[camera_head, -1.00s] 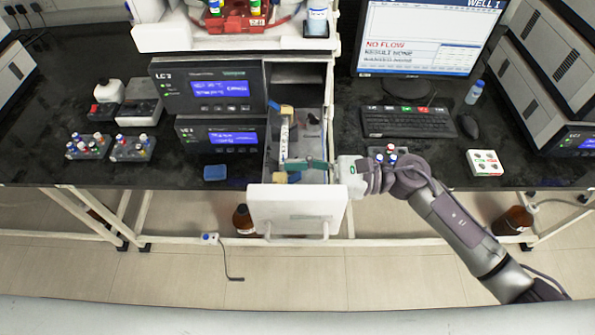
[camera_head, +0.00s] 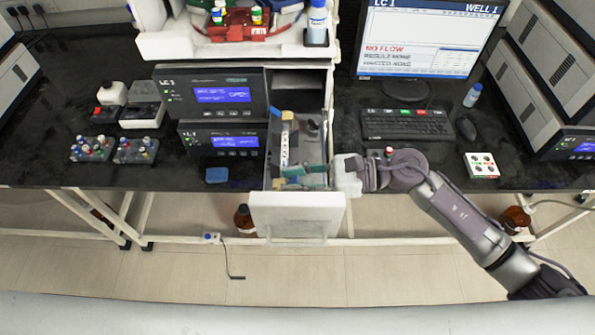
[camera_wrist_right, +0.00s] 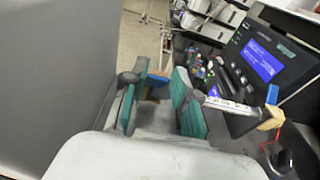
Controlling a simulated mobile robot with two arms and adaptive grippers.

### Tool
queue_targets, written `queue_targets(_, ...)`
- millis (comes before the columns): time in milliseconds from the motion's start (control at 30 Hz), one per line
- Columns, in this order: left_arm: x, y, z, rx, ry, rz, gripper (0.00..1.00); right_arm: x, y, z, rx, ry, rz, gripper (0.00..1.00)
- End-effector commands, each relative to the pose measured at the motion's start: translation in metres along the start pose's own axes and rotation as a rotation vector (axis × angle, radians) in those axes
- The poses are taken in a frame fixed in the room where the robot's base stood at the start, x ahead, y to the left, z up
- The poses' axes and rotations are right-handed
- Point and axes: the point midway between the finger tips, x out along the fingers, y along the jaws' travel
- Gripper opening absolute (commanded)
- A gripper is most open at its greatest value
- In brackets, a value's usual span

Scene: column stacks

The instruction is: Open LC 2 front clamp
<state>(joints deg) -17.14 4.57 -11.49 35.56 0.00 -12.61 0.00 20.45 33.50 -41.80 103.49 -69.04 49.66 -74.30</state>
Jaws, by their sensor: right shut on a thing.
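The open drawer (camera_head: 297,215) sticks out to the right of the stacked instruments, and a pale column (camera_head: 285,145) lies along it. The back clamp (camera_head: 287,114), tan with a blue lever, is at the column's far end; it also shows in the right wrist view (camera_wrist_right: 272,119). The front clamp (camera_head: 278,184) is at the near end, mostly hidden by my right gripper (camera_head: 304,173). In the right wrist view my teal fingers (camera_wrist_right: 158,101) are shut on the front clamp, whose blue and tan part (camera_wrist_right: 157,82) shows between them. My left gripper is out of view.
Two instruments with blue screens (camera_head: 222,95) stand left of the drawer; their labels are hard to read. A keyboard (camera_head: 407,125) and monitor (camera_head: 425,40) are to the right. Vial racks (camera_head: 135,151) stand at left. The drawer's front panel is close to my gripper.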

Motion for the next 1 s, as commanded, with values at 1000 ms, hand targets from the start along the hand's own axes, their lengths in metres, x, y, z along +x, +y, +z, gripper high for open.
queue_targets(1000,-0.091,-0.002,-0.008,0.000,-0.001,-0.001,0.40,0.038,0.004,0.010,-0.007,0.955,0.011,0.00)
